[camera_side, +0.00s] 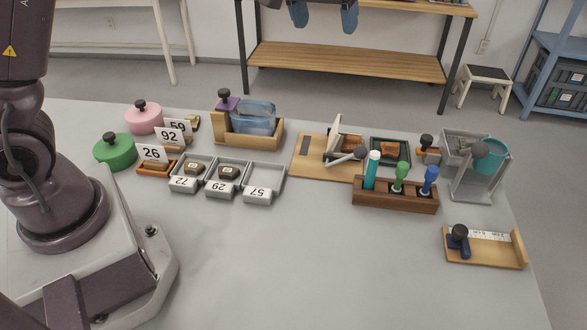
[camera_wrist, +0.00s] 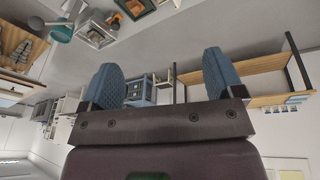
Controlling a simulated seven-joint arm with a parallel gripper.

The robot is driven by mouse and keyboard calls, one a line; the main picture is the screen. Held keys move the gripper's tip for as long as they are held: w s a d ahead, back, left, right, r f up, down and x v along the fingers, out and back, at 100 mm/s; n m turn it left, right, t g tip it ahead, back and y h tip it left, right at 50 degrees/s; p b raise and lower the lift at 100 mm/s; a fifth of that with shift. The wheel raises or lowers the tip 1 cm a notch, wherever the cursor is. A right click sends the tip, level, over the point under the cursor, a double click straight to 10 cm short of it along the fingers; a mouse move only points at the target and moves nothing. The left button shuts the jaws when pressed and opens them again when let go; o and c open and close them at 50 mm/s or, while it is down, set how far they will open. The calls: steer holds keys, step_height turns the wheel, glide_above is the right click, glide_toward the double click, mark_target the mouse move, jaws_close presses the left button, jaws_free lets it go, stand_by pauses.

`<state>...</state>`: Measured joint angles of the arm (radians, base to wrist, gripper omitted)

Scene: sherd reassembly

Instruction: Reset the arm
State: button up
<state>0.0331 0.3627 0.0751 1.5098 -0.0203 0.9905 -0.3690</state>
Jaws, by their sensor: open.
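My gripper (camera_side: 324,12) shows at the top edge of the side view, raised high above the far side of the table. Only its two blue fingertips and a bit of the dark body are in that view. In the wrist view my gripper (camera_wrist: 165,82) has its two blue padded fingers wide apart, with nothing between them. The rest of my arm above the base is mostly out of the side view.
The grey table (camera_side: 300,270) has clear room in front. It holds numbered trays (camera_side: 262,190), a wooden rack of coloured tools (camera_side: 395,197), a wooden bin with a blue block (camera_side: 250,125), pink (camera_side: 144,120) and green (camera_side: 115,152) lidded pots, and a ruler board (camera_side: 490,250).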

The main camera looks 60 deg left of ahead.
steer(key=s+r+m+t, duration=0.1)
steer(key=s+r, duration=0.2)
steer(key=s, duration=0.5)
steer(key=s+r+m, duration=0.1)
steer(key=s+r, duration=0.1)
steer(key=s, duration=0.5)
steer(key=s+d+f+m+t, duration=0.1)
steer(key=s+f+m, duration=0.1)
steer(key=s, duration=1)
steer(key=shift+s+d+f+m, duration=0.15)
steer(key=shift+s+f+m, duration=0.2)
steer(key=shift+f, duration=0.35)
